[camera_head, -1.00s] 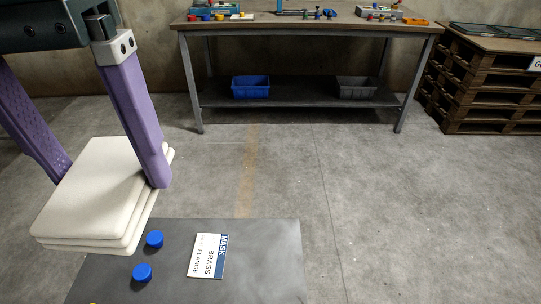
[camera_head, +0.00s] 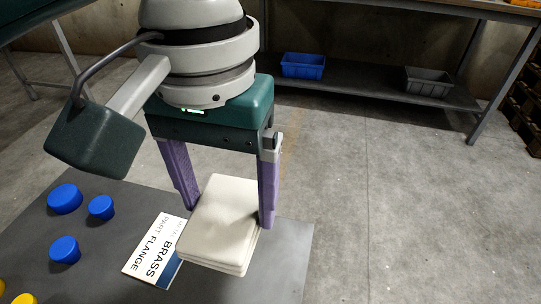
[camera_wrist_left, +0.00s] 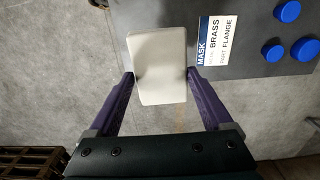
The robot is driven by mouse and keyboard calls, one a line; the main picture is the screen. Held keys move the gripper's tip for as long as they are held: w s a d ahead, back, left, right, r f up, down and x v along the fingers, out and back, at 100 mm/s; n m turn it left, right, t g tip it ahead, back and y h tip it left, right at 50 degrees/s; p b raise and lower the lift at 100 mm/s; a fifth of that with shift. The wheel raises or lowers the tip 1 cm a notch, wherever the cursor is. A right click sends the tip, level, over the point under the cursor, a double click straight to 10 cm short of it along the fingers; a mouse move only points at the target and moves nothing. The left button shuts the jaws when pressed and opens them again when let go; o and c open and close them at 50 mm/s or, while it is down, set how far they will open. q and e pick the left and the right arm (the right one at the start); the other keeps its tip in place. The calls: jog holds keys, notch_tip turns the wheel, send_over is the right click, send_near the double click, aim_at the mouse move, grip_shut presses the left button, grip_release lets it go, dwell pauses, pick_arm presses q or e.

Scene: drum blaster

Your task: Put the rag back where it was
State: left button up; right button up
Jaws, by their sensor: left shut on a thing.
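The rag (camera_head: 221,222) is a folded, off-white, layered square pad. My left gripper (camera_head: 228,214) is shut on it, with one purple finger at each side. My right gripper is not in view.
Several blue caps (camera_head: 65,198) stand on the table left of the card, with yellow ones (camera_head: 24,298) at the lower left. Beyond are a workbench with a blue bin (camera_head: 303,65) and a grey bin (camera_head: 428,82) on its shelf. The floor between is clear.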

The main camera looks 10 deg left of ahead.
aim_at(235, 238)
pick_arm(q)
notch_tip(235, 238, down, 8)
jog(key=shift+r+b, duration=0.1)
jog(key=shift+b, duration=0.95)
notch_tip(235, 238, down, 4)
jog(key=shift+f+b, duration=0.1)
jog(key=shift+b, duration=0.8)
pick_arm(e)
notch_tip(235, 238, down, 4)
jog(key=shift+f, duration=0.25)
pick_arm(q)
jog(key=o, duration=1)
jog(key=shift+w, duration=0.1)
notch_tip(235, 238, up, 12)
jog(key=p, duration=0.4)
jog(key=shift+p, duration=0.35)
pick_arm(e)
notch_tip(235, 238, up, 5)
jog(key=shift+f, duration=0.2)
